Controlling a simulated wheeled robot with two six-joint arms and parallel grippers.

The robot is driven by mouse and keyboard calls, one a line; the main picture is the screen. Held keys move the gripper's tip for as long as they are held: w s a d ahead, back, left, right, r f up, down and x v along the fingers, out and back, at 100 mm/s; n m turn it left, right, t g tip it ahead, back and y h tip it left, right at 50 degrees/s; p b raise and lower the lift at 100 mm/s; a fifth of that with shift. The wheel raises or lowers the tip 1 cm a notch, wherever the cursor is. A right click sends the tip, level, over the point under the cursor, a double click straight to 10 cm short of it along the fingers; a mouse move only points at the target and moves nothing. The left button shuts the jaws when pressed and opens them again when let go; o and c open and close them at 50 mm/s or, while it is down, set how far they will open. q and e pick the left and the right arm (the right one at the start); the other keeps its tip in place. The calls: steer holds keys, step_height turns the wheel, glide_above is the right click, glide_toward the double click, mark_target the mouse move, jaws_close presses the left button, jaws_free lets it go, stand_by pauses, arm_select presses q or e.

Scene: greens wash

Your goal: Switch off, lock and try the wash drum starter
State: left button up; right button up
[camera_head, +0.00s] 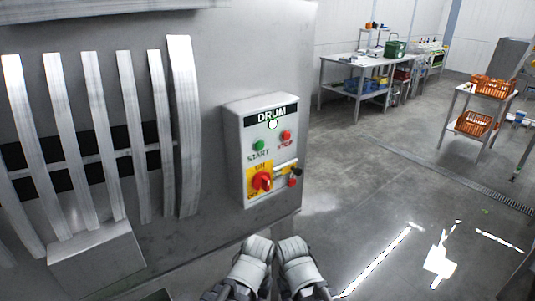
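The grey starter box (238,135) marked DRUM is fixed to the steel machine side in the head view. A pale, bright lamp (272,124) sits under its label. Below are a green START button (258,145) and a red STOP button (287,135). A red rotary switch (262,182) sits on a yellow plate, with ON marked above it; its exact setting is too small to tell. At the box's right side are a small black item (297,171) and a small red item (292,183), possibly a padlock.
Curved steel slats (88,140) stand left of the box, above a steel block (97,262). Far right, a stand holds orange crates (493,88); a work table (345,62) stands behind. The shiny grey floor (385,185) right of the box is largely clear.

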arm_select(q)
jaws_close()
stand_by(1.3)
